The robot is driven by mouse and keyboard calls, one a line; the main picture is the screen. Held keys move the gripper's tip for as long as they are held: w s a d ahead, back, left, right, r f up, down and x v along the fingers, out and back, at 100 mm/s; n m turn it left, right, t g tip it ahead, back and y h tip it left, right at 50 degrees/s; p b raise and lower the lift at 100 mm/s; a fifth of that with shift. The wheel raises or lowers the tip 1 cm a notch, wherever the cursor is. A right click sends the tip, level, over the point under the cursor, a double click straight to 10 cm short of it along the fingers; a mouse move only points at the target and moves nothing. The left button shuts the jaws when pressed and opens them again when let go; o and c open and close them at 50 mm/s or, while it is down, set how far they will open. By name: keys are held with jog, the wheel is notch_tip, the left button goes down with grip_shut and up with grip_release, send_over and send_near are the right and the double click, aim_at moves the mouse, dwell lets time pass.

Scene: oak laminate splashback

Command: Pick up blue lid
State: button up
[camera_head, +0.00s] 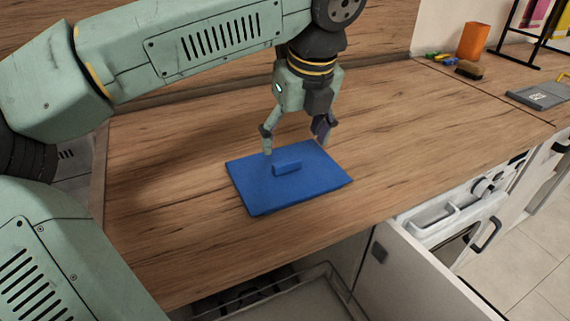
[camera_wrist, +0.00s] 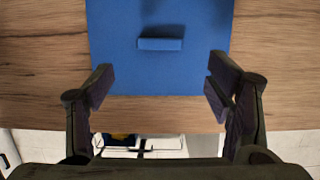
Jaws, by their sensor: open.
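The blue lid (camera_head: 250,196) lies flat on the wooden counter, a rectangular slab with a raised bar handle (camera_head: 287,168) in its middle. My gripper (camera_head: 296,146) is above the lid, pointing down, with its fingers apart and nothing between them. In the wrist view the lid (camera_wrist: 120,70) fills the upper middle and its handle (camera_wrist: 160,44) lies ahead of my open fingertips (camera_wrist: 157,88). The handle appears apart from both fingers.
The counter (camera_head: 400,130) around the lid is clear. An orange cup (camera_head: 473,41), a brush (camera_head: 470,69) and a dark rack (camera_head: 530,40) stand at the back right. Below the front edge, a drawer (camera_head: 300,300) and a dishwasher (camera_head: 450,215) are open.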

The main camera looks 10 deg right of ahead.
aim_at(287, 162)
jog(key=shift+x, duration=0.95)
jog(key=shift+w+p+x, duration=0.15)
jog(key=shift+p+x, duration=0.4)
jog(key=shift+x, duration=0.8)
jog(key=shift+w+p+x, duration=0.15)
jog(key=shift+p+x, duration=0.4)
jog(key=shift+x, duration=0.85)
jog(key=shift+r, duration=0.1)
jog(key=shift+c, duration=0.3)
jog(key=c, duration=1.1)
